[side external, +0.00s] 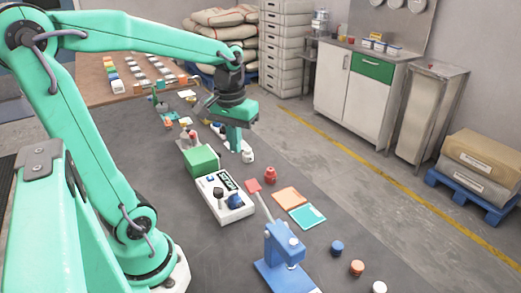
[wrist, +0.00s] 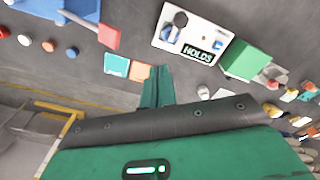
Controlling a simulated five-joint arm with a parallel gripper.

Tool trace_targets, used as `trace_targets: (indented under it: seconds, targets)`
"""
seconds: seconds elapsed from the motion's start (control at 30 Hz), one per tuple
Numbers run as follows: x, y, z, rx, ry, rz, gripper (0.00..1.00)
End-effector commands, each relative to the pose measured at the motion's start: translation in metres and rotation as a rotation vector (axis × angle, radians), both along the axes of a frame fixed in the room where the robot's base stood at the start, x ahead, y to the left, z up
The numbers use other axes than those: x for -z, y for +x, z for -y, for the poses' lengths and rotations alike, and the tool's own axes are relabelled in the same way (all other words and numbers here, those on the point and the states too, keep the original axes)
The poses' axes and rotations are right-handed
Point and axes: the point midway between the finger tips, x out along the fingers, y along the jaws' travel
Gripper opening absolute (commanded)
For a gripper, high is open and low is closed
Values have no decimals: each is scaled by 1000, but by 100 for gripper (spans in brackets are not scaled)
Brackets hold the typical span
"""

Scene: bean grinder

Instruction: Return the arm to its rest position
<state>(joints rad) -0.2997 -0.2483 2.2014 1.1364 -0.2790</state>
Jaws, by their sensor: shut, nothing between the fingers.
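My arm is green and reaches over the dark work table from the left in the side view. My gripper (side external: 236,145) hangs with its fingers pointing down over the table, beyond the green box (side external: 203,160). Its fingers are together with nothing between them. In the wrist view my gripper's green fingers (wrist: 158,75) show at the middle, pressed side by side and empty. A white device (side external: 222,199) with a black knob and a small display stands in front of the green box. The wrist view shows the white device (wrist: 170,38) with the word HOLDS.
A blue lever press (side external: 284,258) stands at the front. Orange (side external: 287,198) and teal (side external: 307,216) mats lie beside a red jar (side external: 270,174). Several small round pieces line the front right. Small items crowd the table behind the green box. Cabinets (side external: 355,82) stand beyond a clear floor.

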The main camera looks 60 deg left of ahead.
Motion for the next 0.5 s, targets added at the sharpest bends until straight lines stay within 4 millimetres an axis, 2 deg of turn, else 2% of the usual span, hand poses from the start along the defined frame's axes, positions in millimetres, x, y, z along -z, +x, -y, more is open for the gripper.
trace_targets:
  seconds: [0.2, 0.5]
  targets:
    - [-13, -13, 32, 191, 48, 142, 0]
    - [-22, -34, 67, 436, 108, 325, 0]
